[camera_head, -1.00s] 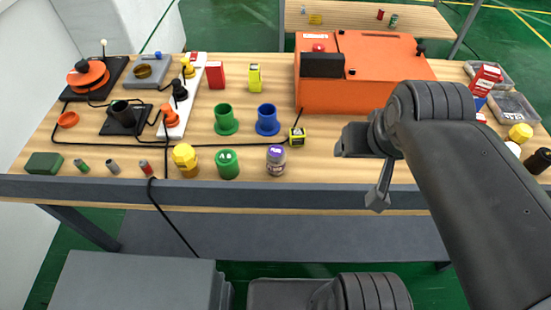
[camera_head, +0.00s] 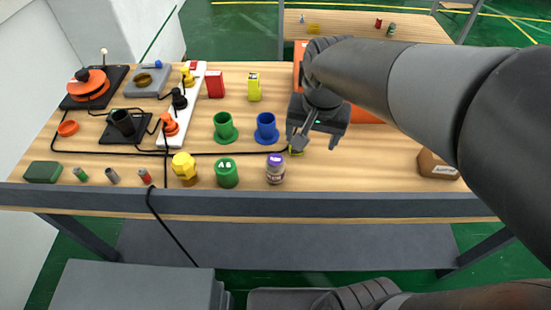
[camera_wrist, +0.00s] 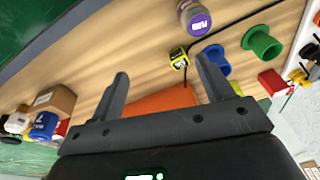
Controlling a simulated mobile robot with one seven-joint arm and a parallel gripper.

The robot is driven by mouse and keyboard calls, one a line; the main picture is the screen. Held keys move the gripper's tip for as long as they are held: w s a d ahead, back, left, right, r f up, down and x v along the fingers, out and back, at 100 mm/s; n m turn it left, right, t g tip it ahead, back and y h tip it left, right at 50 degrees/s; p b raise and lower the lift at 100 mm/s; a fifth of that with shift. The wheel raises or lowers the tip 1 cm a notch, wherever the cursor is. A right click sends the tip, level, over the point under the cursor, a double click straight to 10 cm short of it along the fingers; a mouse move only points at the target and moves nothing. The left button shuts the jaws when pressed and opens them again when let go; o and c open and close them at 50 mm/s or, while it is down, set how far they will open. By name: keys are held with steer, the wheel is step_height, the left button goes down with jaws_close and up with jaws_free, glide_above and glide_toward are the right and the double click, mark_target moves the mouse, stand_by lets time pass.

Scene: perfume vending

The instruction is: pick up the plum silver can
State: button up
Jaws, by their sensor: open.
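The plum silver can (camera_head: 275,169) is a small silver jar with a purple lid. My gripper (camera_head: 318,142) is open and empty, above the table and behind and right of the can. In the wrist view its two fingers (camera_wrist: 162,72) stand wide apart with nothing between them. The can lies beyond the right finger's tip, apart from it.
A yellow tape measure (camera_wrist: 179,58) is near my right finger. Blue (camera_head: 267,129) and green (camera_head: 226,127) flanged cups stand behind the can. A cardboard box (camera_head: 437,166) is to the right. The table between can and box is clear.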

steer(key=m+g, duration=0.2)
glide_above(275, 169)
steer(key=w, duration=0.3)
step_height(275, 169, down, 7)
steer(key=shift+s+a+r, duration=0.1)
steer(key=shift+s, duration=0.05)
step_height(275, 169, down, 11)
steer(key=shift+s+r, duration=0.1)
steer(key=shift+s, duration=0.05)
steer(key=shift+c, duration=0.2)
steer(key=c, duration=1.1)
steer(key=shift+r, duration=0.1)
